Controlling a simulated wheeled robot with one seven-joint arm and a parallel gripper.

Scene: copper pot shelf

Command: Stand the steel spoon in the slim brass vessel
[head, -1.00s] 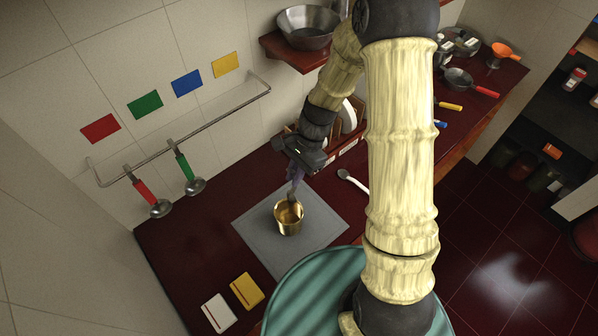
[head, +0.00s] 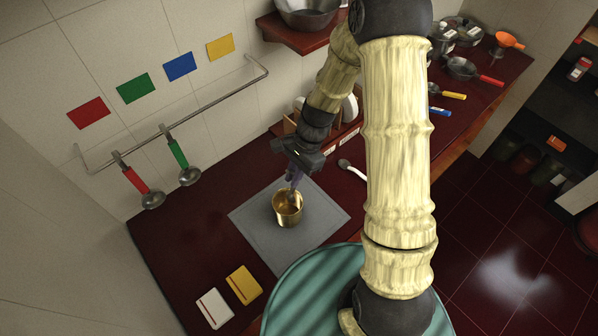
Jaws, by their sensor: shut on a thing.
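The brass vessel (head: 287,213) stands upright on a grey mat (head: 325,208) on the dark red counter. My gripper (head: 294,178) is just above the vessel, pointing down, shut on the steel spoon (head: 291,195). Only a small part of the spoon shows, at the vessel's mouth. Its lower end appears to be inside the rim, but I cannot tell how deep or whether it touches the vessel.
A pale spoon (head: 351,168) lies on the counter right of the mat. Yellow (head: 243,284) and white (head: 214,308) blocks lie at the front left. Red-handled (head: 138,184) and green-handled (head: 179,157) ladles hang from a wall rail. Pans stand at the far right.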

